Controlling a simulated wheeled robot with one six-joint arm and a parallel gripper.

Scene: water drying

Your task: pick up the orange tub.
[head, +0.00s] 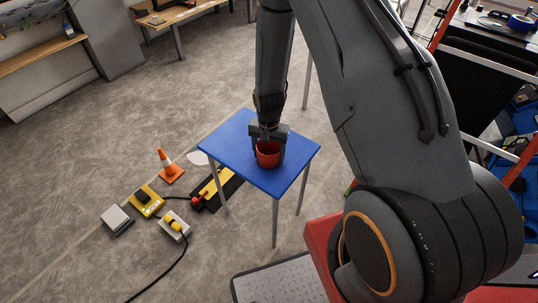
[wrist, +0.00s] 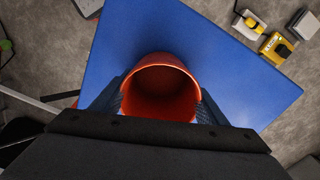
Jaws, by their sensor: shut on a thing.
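The orange tub (head: 267,156) is on the blue table (head: 239,136) in the head view, right of the table's middle. In the wrist view the tub (wrist: 160,89) shows its open top and empty-looking inside, with its lower edge hidden behind the dark gripper body. My gripper (head: 268,139) points down over the tub, with a finger on each side. In the wrist view my gripper (wrist: 161,103) is shut on the tub. I cannot tell whether the tub still touches the table.
The rest of the blue tabletop is clear. On the floor to the left are an orange traffic cone (head: 169,167), a yellow device (head: 147,201), a grey box (head: 117,219) and a black cable (head: 158,281). A wooden bench (head: 172,14) stands at the back.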

